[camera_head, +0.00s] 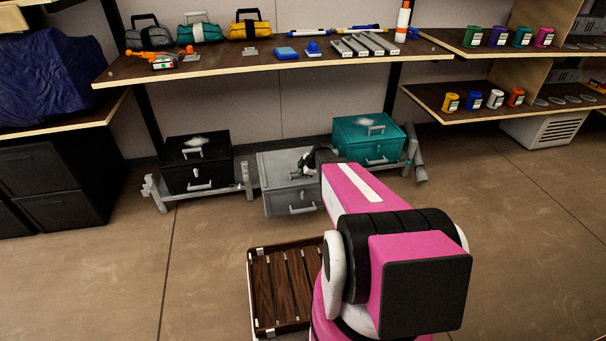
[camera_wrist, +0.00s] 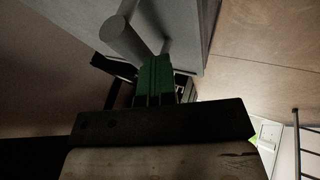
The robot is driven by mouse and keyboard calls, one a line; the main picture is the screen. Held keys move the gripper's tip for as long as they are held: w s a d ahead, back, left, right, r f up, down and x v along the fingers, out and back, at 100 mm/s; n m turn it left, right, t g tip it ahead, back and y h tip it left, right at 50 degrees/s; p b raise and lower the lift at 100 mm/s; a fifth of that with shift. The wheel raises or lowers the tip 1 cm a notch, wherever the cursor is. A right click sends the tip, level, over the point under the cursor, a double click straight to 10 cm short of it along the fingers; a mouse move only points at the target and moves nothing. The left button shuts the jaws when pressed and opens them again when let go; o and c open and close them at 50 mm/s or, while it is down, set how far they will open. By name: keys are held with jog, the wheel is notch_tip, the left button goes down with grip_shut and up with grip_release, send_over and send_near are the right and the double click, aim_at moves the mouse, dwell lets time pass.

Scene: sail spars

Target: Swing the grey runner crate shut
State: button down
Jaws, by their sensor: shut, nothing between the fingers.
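The grey runner crate (camera_head: 279,200) stands on the floor under the shelf, between a black crate (camera_head: 200,178) and a teal crate (camera_head: 352,147). It has a bar handle on its front. Its grey top looks nearly flat, but I cannot tell whether any gap is left at its edge. My gripper (camera_head: 308,163) is at the far right part of the grey top, partly hidden by my pink arm. In the wrist view, my gripper's green fingers (camera_wrist: 155,78) are together with nothing between them, close beside a grey round bar (camera_wrist: 122,40) and a flat grey panel (camera_wrist: 187,22).
Grey rails (camera_head: 248,178) run beside the crates. The shelf (camera_head: 220,64) above holds bags, tools and several grey bars. A slatted wooden tray (camera_head: 250,300) lies in front, by my arm. The floor at left is clear.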

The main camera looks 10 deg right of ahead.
jog(key=w, duration=2.8)
jog(key=shift+w, duration=0.3)
jog(key=shift+s, duration=0.1)
